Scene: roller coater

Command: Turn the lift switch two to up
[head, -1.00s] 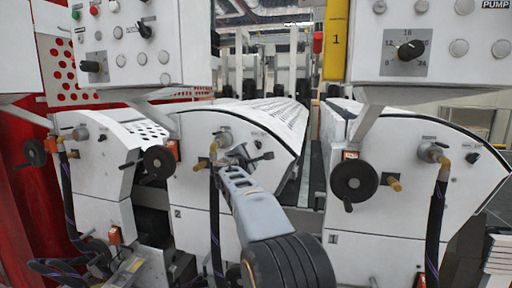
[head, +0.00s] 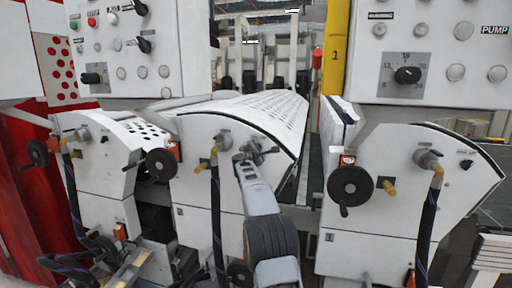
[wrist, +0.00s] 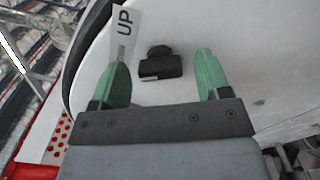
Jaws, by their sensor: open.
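The lift switch two (wrist: 160,65) is a small black knob on the white side panel of the middle unit, marked 2 (head: 180,211). In the wrist view it lies between the two green fingertips of my gripper (wrist: 160,75), nearer the left finger, with a visible gap on each side. A white label reading UP (wrist: 124,30) is up and left of the knob, partly behind the left finger. My gripper (head: 257,154) is open at the upper part of this panel in the head view. There it hides the switch, and contact cannot be told.
A yellow-brown valve (head: 203,166) and dark hose (head: 216,230) are left of my arm. Black handwheels (head: 157,165) (head: 351,187) stand out on both sides. The right unit (head: 375,225) is close beside the arm. Control panels (head: 435,85) hang above.

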